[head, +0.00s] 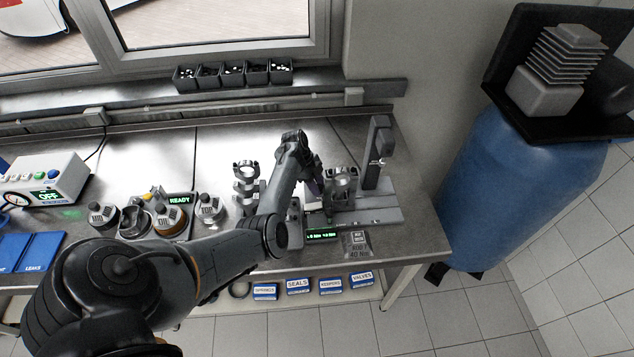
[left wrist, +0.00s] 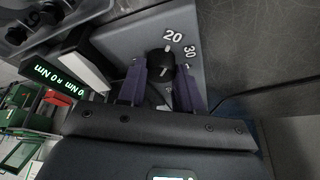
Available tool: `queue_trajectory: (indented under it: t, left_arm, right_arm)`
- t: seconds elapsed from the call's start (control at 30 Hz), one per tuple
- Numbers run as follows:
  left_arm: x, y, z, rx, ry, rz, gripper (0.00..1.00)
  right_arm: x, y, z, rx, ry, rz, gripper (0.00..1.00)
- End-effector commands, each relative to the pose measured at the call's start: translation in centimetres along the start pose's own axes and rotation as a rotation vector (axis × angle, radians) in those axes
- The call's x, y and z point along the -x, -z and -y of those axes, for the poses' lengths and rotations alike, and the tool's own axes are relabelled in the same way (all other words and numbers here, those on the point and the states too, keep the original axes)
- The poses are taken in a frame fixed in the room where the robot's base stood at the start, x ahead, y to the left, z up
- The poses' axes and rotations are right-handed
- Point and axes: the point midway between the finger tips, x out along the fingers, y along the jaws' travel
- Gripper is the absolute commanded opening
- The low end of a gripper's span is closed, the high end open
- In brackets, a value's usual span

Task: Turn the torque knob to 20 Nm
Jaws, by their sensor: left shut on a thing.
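The torque knob (left wrist: 160,60) is a small black knob on a grey panel (left wrist: 120,40) in the left wrist view. White numbers 20 and 30 are printed on the panel beside it. A pale mark shows on the knob, but I cannot tell exactly which number it points to. My left gripper (left wrist: 161,72) has its two purple fingers on either side of the knob, shut on it. In the head view, my left gripper (head: 313,190) reaches down at the torque station, and the knob is hidden there. My right gripper is not in view.
A grey post (head: 378,152) stands at the right. Metal parts stand on both sides of the gripper. A blue barrel (head: 530,185) stands beyond the bench's right end.

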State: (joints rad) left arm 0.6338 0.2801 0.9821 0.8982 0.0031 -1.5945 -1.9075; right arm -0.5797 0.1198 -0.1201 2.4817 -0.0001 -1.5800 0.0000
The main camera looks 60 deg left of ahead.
Motion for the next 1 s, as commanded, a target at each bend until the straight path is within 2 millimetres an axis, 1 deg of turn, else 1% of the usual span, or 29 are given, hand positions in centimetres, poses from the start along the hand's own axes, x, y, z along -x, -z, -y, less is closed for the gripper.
queue_trajectory:
  t: [0.17, 0.2, 0.27, 0.3, 0.37, 0.63, 0.77, 0.87, 1.0]
  left_arm:
    - [0.0, 0.1, 0.1, 0.0, 0.001, -0.001, 0.04]
    - [0.0, 0.1, 0.1, 0.0, 0.0, -0.001, 0.36]
    - [0.0, 0.0, 0.1, 0.0, 0.0, -0.001, 0.45]
    - [0.0, 0.0, 0.1, -0.001, 0.0, -0.001, 0.51]
    - [0.0, 0.0, 0.1, -0.001, 0.0, -0.001, 0.59]
    - [0.0, 0.0, 0.0, -0.001, -0.001, -0.001, 0.59]
    - [0.6, 0.0, 0.1, -0.001, 0.0, -0.001, 0.59]
    - [1.6, 0.0, 0.1, -0.001, 0.002, -0.001, 0.59]
    - [3.8, 0.0, 0.1, -0.001, 0.003, 0.0, 0.59]
  right_arm:
    - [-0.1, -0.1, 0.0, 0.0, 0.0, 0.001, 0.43]
    - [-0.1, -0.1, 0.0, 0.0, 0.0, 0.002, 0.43]
    - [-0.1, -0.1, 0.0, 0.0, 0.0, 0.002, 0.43]
    - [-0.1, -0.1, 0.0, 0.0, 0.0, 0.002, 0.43]
    - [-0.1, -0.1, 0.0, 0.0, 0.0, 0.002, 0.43]
    - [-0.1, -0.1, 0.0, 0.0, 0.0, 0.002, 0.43]
    - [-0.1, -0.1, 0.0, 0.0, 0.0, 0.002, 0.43]
    - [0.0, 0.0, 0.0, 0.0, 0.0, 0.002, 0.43]
    - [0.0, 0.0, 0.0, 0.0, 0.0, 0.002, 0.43]
